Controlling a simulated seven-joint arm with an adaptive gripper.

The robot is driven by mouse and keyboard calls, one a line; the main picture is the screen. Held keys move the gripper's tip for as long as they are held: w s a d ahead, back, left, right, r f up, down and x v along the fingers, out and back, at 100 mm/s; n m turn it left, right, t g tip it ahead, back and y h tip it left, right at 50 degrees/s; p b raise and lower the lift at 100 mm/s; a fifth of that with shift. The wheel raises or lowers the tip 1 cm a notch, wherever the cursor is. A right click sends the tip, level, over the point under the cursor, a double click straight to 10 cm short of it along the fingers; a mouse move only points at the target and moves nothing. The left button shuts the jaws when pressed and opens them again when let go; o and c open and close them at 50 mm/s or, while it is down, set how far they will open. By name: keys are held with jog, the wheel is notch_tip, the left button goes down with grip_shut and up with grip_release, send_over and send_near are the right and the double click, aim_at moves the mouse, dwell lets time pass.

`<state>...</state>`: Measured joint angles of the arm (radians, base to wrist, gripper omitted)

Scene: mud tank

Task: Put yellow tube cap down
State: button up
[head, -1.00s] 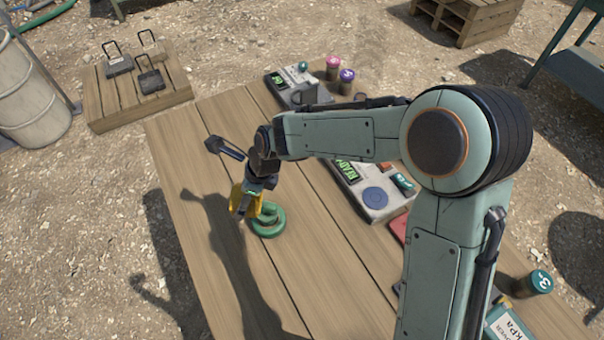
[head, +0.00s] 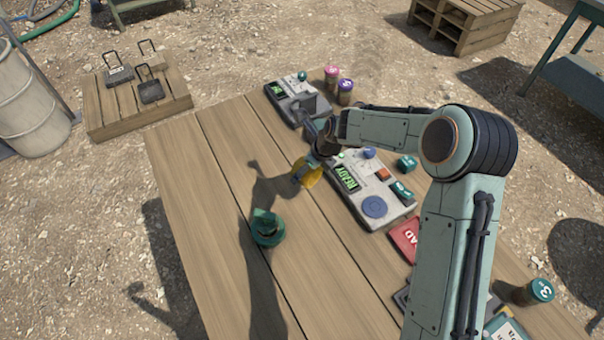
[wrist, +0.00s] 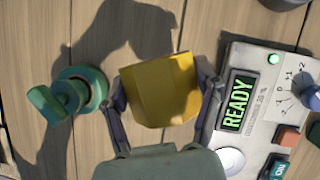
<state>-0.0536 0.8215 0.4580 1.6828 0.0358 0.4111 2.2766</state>
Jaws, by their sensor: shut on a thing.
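The yellow tube cap (head: 312,172) is held by my gripper (head: 304,176) above the middle of the wooden table, left of the device with the READY display. In the wrist view the yellow cap (wrist: 162,88) sits between the two dark fingers of my gripper (wrist: 160,102), which are shut on its sides. A green round fitting (head: 268,226) stands on the table, nearer the front and left of the cap. In the wrist view the green fitting (wrist: 72,92) is apart from the cap and shows a ring-shaped top and a tab.
The READY device (head: 372,190) stands just right of my gripper. A second grey device (head: 298,100) and two capped jars (head: 338,84) stand at the back. The table's left side (head: 195,170) is clear.

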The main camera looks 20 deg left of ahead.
jog(key=w+f, duration=0.1)
jog(key=w+a+f, duration=0.1)
jog(key=f, duration=0.1)
jog(key=shift+w+a, duration=0.15)
jog(key=shift+w, duration=0.05)
jog(key=shift+w+a+f, duration=0.1)
jog(key=shift+w+f, duration=0.05)
jog(key=shift+f, duration=0.8)
jog(key=shift+w+f, duration=0.1)
jog(key=shift+f, duration=0.85)
jog(key=shift+f, duration=0.15)
jog(key=o, duration=1.1)
jog(key=shift+o, duration=0.2)
jog(key=v, duration=1.2)
jog(key=shift+s+r, duration=0.1)
jog(key=shift+r, duration=0.1)
